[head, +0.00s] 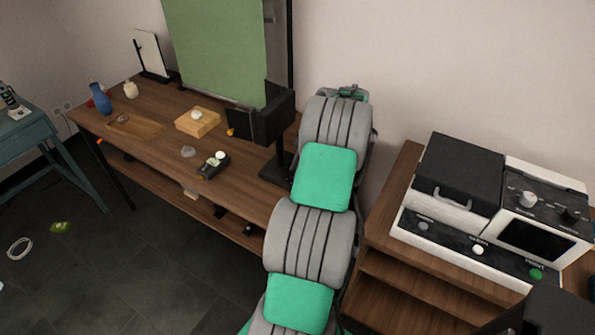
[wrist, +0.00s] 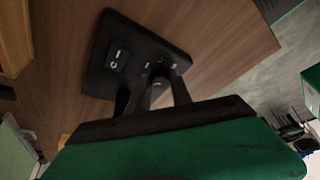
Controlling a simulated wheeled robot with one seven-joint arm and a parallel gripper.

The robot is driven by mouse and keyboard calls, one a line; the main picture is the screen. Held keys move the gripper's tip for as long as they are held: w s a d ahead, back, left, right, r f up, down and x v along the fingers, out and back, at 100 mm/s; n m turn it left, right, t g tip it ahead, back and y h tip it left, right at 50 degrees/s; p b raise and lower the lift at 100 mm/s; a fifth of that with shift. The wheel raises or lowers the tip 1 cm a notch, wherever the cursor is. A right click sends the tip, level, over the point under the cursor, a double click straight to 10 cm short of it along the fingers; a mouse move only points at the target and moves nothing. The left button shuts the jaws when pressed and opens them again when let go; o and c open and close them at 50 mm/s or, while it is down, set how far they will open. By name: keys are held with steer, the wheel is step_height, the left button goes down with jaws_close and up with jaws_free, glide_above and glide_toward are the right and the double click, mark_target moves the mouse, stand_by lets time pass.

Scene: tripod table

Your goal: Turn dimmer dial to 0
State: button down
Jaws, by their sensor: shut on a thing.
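The dimmer is a black box (wrist: 128,43) on the brown wooden surface in the wrist view. It carries a rocker switch (wrist: 117,59) marked I and O, with small pale marks beside the dial. The dark dial (wrist: 157,84) sits at the box's near end, largely covered by my fingers. My gripper (wrist: 160,78) is shut on the dial, with one finger on each side. The dial's pointer and exact setting cannot be read. In the head view my arm covers my gripper, and I cannot make out this box there.
In the head view, a black stand (head: 273,118) with a green panel (head: 215,50) stands left of my arm on the wooden table (head: 150,135). A small wooden block (head: 197,123) and a dark handheld device (head: 213,166) lie there. A black-and-white machine (head: 459,185) stands at right.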

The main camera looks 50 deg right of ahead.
steer(key=shift+w+n, duration=0.1)
steer(key=shift+n, duration=0.6)
steer(key=shift+g, duration=0.3)
steer(key=c, duration=1.1)
jaws_free()
steer(key=shift+c, duration=0.2)
steer(key=p+v, duration=0.4)
steer(key=v, duration=0.3)
steer(key=shift+d+r+p, duration=0.25)
steer(key=shift+r+p, duration=0.05)
steer(key=shift+r, duration=0.05)
